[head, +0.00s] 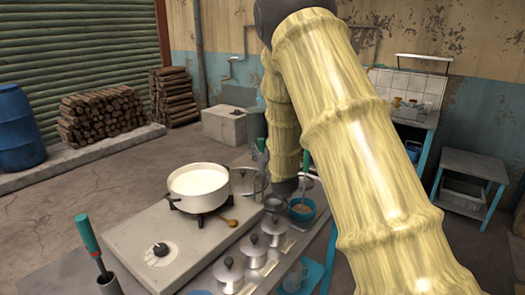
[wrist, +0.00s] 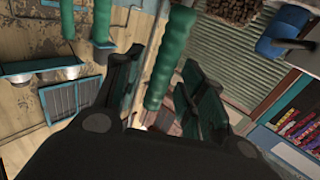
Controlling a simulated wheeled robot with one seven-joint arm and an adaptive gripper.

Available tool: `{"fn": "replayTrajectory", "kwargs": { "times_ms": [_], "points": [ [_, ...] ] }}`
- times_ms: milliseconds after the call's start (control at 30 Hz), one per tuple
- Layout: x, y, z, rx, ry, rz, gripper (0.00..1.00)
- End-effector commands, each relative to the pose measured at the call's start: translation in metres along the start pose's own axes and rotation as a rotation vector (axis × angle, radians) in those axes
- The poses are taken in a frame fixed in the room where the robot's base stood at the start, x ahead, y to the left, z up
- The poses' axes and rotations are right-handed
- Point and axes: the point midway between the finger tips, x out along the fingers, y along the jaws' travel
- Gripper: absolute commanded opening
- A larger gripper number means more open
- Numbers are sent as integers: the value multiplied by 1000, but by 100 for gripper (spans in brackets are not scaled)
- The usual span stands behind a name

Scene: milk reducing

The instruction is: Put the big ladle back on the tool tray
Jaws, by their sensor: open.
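My gripper (wrist: 165,75) is open in the wrist view, its dark fingers apart on either side of a green handle (wrist: 163,70). I cannot tell whether they touch it, or whether it belongs to the big ladle. Two more green handles, one longer (wrist: 101,20) and one narrower (wrist: 67,18), show at upper left. In the head view a green-handled tool (head: 88,236) stands at the left front, and another green handle (head: 305,161) rises beside my arm. My arm hides much of the right side, and my gripper is not clearly seen there. I cannot identify the tool tray.
Several lidded metal pots (head: 251,247) line the counter's right side. A blue bowl (head: 303,212) sits behind them. Open floor lies left.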

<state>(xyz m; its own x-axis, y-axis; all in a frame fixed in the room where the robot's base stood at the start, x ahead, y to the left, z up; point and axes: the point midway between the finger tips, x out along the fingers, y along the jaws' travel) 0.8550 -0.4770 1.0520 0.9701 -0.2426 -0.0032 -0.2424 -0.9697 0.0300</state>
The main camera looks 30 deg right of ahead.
Motion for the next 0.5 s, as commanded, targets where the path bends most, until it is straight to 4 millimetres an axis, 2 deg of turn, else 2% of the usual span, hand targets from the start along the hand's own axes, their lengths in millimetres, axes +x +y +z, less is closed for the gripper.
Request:
{"fn": "replayTrajectory", "kwargs": {
  "times_ms": [167, 267, 500],
  "points": [
    [-3, 0, -2, 0, 0, 0, 40],
    [-15, 0, 0, 0, -2, 0, 40],
    [-58, 0, 0, 1, -1, -1, 40]
  ]
}}
